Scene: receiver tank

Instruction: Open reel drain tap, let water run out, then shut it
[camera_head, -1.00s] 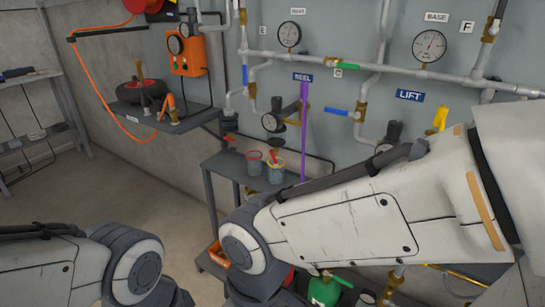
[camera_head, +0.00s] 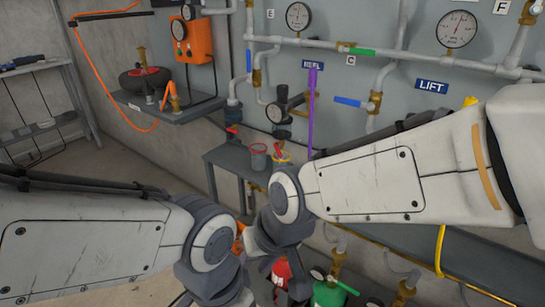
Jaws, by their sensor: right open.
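The blue REEL label (camera_head: 313,65) is on the grey wall panel at the back. A long purple lever (camera_head: 313,110) hangs upright below it, beside a brass valve and a small gauge. I cannot tell which fitting is the reel drain tap. Lower down, a green handle (camera_head: 345,287) and brass fittings (camera_head: 403,293) show near the bottom edge. My right arm crosses in front of the panel and bends downward. My right gripper (camera_head: 299,287) is low at the bottom centre, dark and partly hidden, open and apparently empty. My left arm bends down out of frame, its gripper unseen.
Red and green containers stand below. A wall shelf (camera_head: 165,113) with an orange hose is at left. A LIFT label (camera_head: 431,87) and a rail are at right.

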